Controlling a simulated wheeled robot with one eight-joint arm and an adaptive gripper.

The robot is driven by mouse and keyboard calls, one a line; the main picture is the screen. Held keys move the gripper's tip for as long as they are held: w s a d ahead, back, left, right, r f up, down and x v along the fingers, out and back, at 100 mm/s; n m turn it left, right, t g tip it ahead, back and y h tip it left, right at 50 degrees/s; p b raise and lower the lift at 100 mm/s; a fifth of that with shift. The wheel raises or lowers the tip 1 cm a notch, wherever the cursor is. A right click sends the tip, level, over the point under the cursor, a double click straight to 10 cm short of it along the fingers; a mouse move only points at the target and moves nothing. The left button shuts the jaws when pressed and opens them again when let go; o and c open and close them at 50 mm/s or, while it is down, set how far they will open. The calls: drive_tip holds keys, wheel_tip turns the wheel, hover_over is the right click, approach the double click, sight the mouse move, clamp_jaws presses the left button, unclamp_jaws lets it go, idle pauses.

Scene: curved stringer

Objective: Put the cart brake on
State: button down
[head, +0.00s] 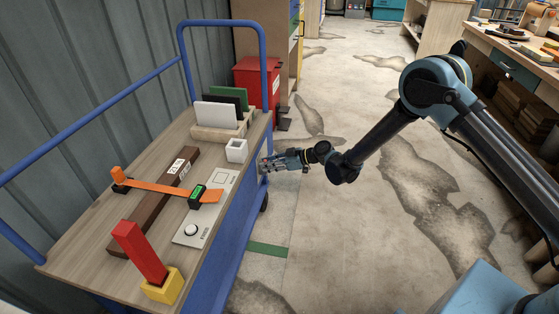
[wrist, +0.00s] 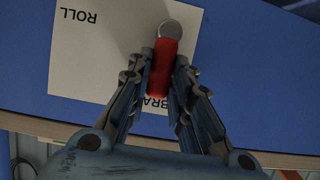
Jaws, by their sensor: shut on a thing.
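The cart (head: 85,225) has a wooden deck and a blue frame, and stands at left in the head view. My gripper (head: 268,164) is at the cart's right side, just below the deck edge. In the wrist view a red lever (wrist: 161,72) with a round grey metal pivot (wrist: 171,29) stands out on a white label plate (wrist: 95,55) on the blue side. The plate reads ROLL at upper left and BRA, partly hidden, near the lever's lower end. The lever points down in the picture, toward BRA. My gripper (wrist: 162,80) is shut around the lever, one finger on each side.
Bare floor (head: 335,240) lies right of the cart.

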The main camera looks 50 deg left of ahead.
drive_tip(key=shift+s, duration=0.15)
idle(0.3)
drive_tip(key=c, duration=1.4)
unclamp_jaws()
drive_tip(key=shift+c, duration=0.2)
drive_tip(key=v, duration=1.2)
